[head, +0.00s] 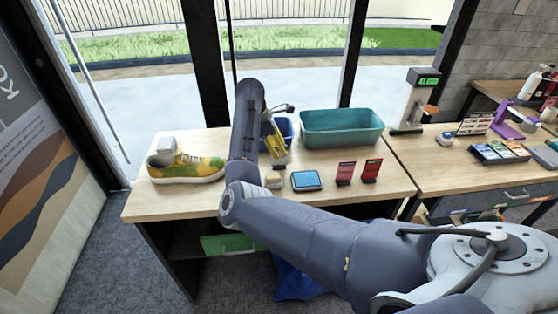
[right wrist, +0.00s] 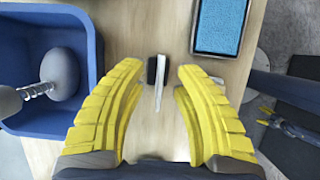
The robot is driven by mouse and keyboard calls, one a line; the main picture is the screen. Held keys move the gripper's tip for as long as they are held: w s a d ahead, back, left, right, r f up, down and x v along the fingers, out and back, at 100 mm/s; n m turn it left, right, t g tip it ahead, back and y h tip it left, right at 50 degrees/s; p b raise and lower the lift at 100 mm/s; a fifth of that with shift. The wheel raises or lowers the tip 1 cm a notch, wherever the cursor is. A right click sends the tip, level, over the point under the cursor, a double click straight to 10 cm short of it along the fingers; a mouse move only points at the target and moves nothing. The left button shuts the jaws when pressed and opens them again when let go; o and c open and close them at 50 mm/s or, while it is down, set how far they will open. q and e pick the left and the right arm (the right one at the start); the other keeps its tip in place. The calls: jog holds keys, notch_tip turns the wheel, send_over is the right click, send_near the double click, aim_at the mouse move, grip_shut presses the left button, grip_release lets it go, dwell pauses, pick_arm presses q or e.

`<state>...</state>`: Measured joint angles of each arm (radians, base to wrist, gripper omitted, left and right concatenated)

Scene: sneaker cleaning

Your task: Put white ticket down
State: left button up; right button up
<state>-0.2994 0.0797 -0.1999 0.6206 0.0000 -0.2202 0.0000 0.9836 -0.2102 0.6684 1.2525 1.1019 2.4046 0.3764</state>
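My right gripper (head: 280,160) points down at the table, just in front of the blue bin. In the right wrist view its yellow fingers (right wrist: 160,76) stand apart, with a gap to each side of a thin upright white card on a black foot (right wrist: 159,76). This looks like the white ticket seen from above, standing on the wood. My gripper seems to hide it in the head view. Another whitish, card-like thing (head: 166,144) stands behind the yellow-green sneaker (head: 186,167); I cannot tell what it is.
The blue bin (right wrist: 90,35) holds a grey round-ended tool (right wrist: 61,70). A blue pad in a dark tray (head: 306,180), a small beige block (head: 274,181) and two red cards (head: 345,172) (head: 371,170) lie along the front. A teal tub (head: 342,128) is behind.

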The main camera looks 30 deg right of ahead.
jog(key=shift+f, duration=0.1)
grip_shut()
dwell(0.7)
